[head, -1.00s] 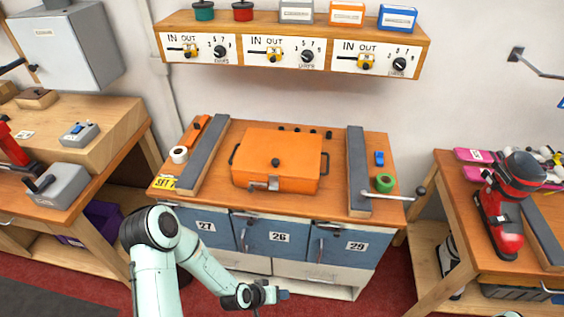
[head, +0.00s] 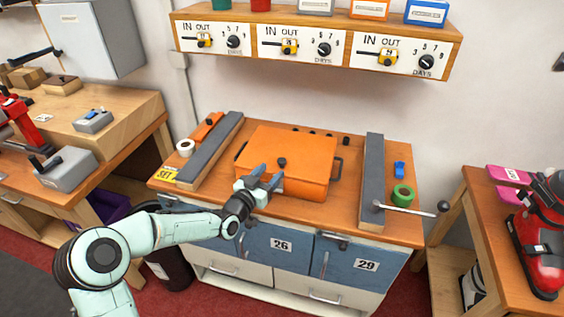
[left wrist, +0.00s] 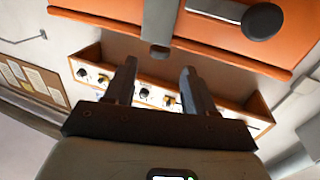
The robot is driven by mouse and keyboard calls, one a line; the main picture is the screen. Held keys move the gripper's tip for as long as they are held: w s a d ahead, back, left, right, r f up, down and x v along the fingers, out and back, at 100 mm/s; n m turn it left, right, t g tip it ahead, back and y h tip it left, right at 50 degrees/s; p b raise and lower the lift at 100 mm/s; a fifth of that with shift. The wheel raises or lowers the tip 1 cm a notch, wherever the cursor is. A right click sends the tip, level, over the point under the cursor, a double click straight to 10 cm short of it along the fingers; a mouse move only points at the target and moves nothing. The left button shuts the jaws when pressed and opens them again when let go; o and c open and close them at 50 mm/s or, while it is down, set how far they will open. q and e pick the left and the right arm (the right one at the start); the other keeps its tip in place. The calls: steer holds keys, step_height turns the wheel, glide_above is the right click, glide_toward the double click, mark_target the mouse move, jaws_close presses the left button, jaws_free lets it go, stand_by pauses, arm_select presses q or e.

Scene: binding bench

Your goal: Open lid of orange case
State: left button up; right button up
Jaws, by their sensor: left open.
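The orange case (head: 305,158) lies shut on the bench top between two grey bars. It has a dark knob on its lid and a dark handle at its right end. My left gripper (head: 266,176) is open at the case's front edge and hides the front latch in the head view. In the left wrist view the case (left wrist: 120,14) fills the top, with the metal latch (left wrist: 158,28) above and between the open fingers (left wrist: 160,88). Nothing is between the fingertips; I cannot tell whether they touch the case. My right gripper is not in view.
The left grey bar (head: 211,150) and right grey bar (head: 373,180) flank the case. A green roll (head: 402,195) and a lever with a black knob (head: 443,207) are at the right. A shelf with dials (head: 310,48) hangs above the back.

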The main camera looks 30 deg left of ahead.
mark_target(279, 163)
arm_select(q)
steer(key=w+p, duration=0.1)
steer(key=w, duration=0.6)
steer(key=shift+w+d, duration=0.15)
jaws_close()
